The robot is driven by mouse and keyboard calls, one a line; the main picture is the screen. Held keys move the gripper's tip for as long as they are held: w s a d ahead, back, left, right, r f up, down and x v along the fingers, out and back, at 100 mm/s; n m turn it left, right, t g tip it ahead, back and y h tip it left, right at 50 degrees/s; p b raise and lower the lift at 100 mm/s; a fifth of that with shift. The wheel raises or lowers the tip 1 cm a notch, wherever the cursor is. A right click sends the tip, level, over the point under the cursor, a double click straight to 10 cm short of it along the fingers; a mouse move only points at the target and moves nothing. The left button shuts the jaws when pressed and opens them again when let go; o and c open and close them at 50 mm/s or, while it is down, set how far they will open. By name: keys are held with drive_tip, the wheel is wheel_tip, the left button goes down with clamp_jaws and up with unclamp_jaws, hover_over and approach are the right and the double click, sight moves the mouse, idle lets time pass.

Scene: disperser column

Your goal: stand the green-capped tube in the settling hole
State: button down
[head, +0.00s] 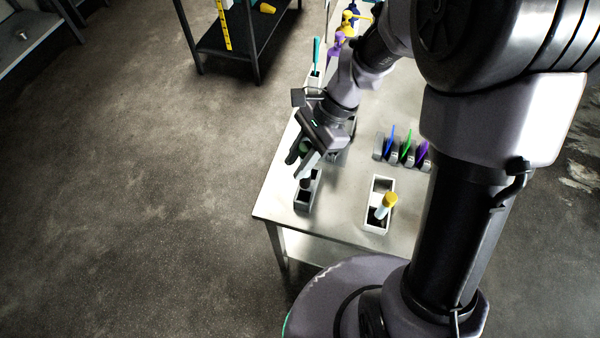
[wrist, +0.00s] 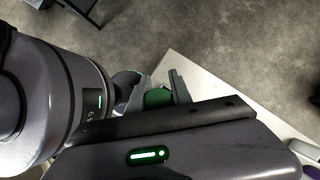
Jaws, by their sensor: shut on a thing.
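The green-capped tube shows its green cap (head: 304,147) between the fingers of my gripper (head: 302,157). The cap also shows in the wrist view (wrist: 158,97), beside one finger. My gripper is shut on the tube, over a dark two-hole block (head: 302,208) near the table's left edge. The tube's lower part is mostly hidden by the fingers. It points down toward the block's far hole; I cannot tell whether its end is inside. The near hole looks empty.
A pale block (head: 377,228) with a yellow-capped tube (head: 387,204) stands to the right on the metal table (head: 345,200). A rack with blue, green and purple items (head: 407,148) is farther right. A teal item (head: 316,55) stands in a holder behind my gripper.

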sight(303, 180)
drive_tip(key=f+b, duration=0.1)
drive_tip(key=f, duration=0.2)
drive_tip(key=f+b, duration=0.1)
drive_tip(key=f, duration=0.2)
drive_tip(key=s+f+b, duration=0.1)
drive_tip(key=f, duration=0.2)
drive_tip(key=shift+f, duration=0.35)
drive_tip(key=shift+f+b, duration=0.15)
drive_tip(key=shift+b, duration=0.2)
drive_tip(key=c, duration=1.1)
unclamp_jaws()
drive_tip(key=shift+w, duration=0.1)
drive_tip(key=shift+c, duration=0.2)
